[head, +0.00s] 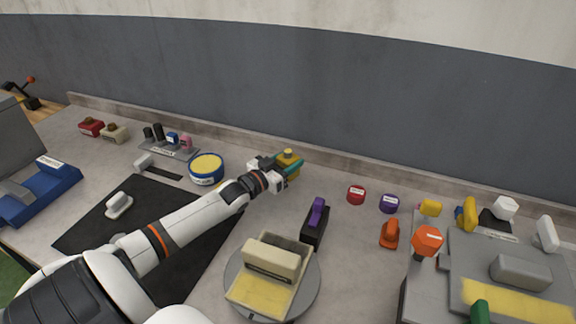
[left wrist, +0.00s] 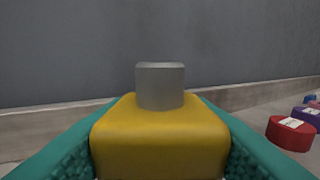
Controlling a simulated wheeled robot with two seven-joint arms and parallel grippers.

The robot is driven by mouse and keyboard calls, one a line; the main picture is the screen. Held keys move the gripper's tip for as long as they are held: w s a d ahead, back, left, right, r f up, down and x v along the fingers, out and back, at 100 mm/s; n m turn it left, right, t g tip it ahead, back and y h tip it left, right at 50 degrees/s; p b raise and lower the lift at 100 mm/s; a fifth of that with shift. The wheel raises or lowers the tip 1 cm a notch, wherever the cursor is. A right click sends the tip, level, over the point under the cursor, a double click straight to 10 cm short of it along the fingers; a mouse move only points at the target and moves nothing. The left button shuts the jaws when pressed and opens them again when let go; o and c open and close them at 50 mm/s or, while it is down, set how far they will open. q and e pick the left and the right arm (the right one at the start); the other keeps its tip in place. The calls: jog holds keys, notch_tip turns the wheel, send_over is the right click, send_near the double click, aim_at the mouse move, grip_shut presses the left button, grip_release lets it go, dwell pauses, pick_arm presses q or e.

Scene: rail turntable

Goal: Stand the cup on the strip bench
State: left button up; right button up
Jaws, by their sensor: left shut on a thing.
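My left gripper (head: 282,168) has teal fingers and is shut on a yellow block-like piece (head: 289,158) near the back of the worktop. I cannot tell for sure which thing is the cup; no open-topped cup shape is clear. A raised grey bench (head: 445,252) with a yellow strip (head: 515,298) stands at the right and may be the strip bench. My right gripper is not in view.
A round turntable (head: 311,291) carries a cream block. A purple-topped holder (head: 316,221), a blue tin (head: 206,172), a red puck (head: 356,195) and a purple puck (head: 389,203) stand around. An orange knob (head: 427,240) and several other pieces crowd the right bench. A back ledge (head: 340,170) borders the wall.

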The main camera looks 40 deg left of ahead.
pick_arm(q)
jog(key=shift+f, duration=0.85)
jog(key=shift+f, duration=0.2)
jog(key=o, duration=1.1)
jog(key=shift+c, duration=0.2)
jog(key=shift+r, duration=0.1)
jog(key=shift+r, duration=0.15)
jog(key=shift+s, duration=0.35)
jog(key=s, duration=0.7)
jog(key=s+a, duration=0.1)
jog(key=s, duration=0.3)
jog(key=shift+s, duration=0.15)
